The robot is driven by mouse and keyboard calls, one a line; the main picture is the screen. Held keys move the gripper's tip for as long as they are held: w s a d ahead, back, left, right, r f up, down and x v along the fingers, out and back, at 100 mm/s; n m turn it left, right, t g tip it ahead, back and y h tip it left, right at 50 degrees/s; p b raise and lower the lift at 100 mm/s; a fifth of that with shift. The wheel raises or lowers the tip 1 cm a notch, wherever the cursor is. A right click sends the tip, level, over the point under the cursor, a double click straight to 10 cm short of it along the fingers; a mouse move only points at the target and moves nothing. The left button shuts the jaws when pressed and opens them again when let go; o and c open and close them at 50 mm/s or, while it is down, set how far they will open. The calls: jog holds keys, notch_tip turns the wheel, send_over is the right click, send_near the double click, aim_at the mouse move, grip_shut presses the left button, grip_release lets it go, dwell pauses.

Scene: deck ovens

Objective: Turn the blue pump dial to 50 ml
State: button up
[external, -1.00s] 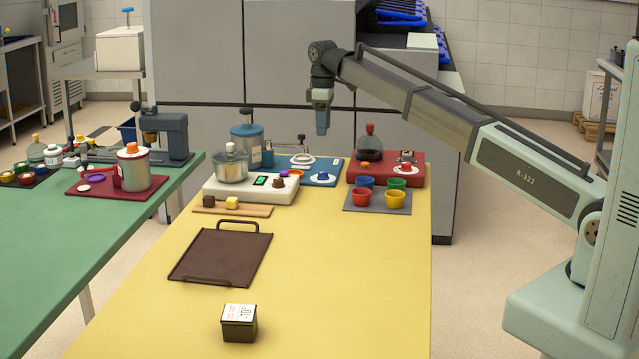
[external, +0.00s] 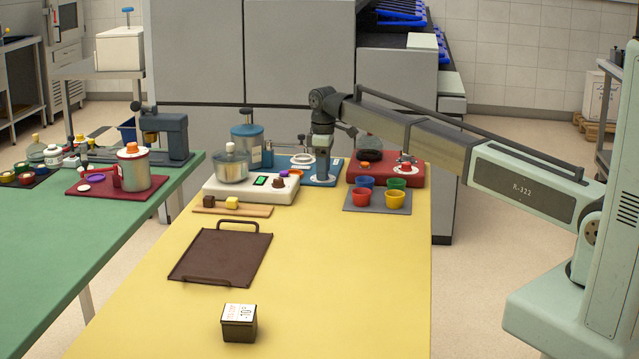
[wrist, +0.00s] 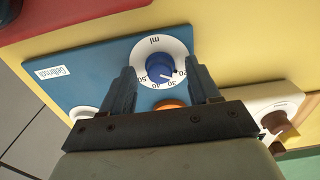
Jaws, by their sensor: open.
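The blue pump (wrist: 95,62) is a flat blue panel on the yellow table, at its far end in the external view (external: 300,171). Its blue dial (wrist: 159,67) sits on a white scale disc (wrist: 168,42) marked ml, with 20 to 50 readable along the lower edge. The dial's pale pointer seems to face the lower right, around 20 to 30; I cannot read it exactly. My gripper (wrist: 160,68) is open, with one finger on each side of the dial; contact is not clear. In the external view my gripper (external: 322,170) hides the dial.
A red unit (external: 372,176) with a dark flask stands right of the pump. A white scale (external: 250,190) stands to the left. Several coloured cups on a grey mat (external: 376,206) are in front. A dark tray (external: 222,257) and a small box (external: 239,324) lie nearer.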

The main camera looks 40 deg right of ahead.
jog(key=shift+f, duration=0.15)
jog(key=c, duration=1)
